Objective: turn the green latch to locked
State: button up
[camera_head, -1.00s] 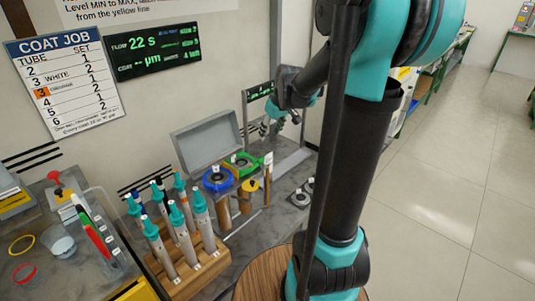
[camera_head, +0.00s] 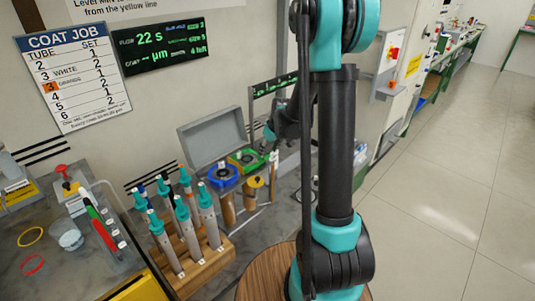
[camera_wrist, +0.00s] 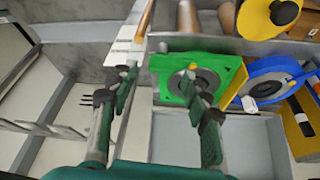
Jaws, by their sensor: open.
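The green latch (camera_wrist: 170,86) appears in the wrist view as a green square-edged piece around a dark round centre, with a small yellow mark at its top. I cannot read whether it is locked. In the head view the green piece (camera_head: 252,156) sits beside the blue ring (camera_head: 223,176), in front of the grey open lid. My gripper (camera_wrist: 160,82) is open, its two dark green fingers spread with nothing between them. The right finger overlaps the latch in the picture; the left finger is left of it. I cannot tell if they touch. In the head view my arm hides much of the gripper.
The blue ring (camera_wrist: 268,82) is close right of the latch. A yellow disc (camera_wrist: 262,18) and brown rods are beyond it. In the head view, a wooden rack (camera_head: 196,262) of teal-topped tubes stands nearer, left of the latch. The grey lid (camera_head: 208,138) rises behind.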

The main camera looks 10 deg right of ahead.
jog(key=shift+x, duration=1.25)
grip_shut()
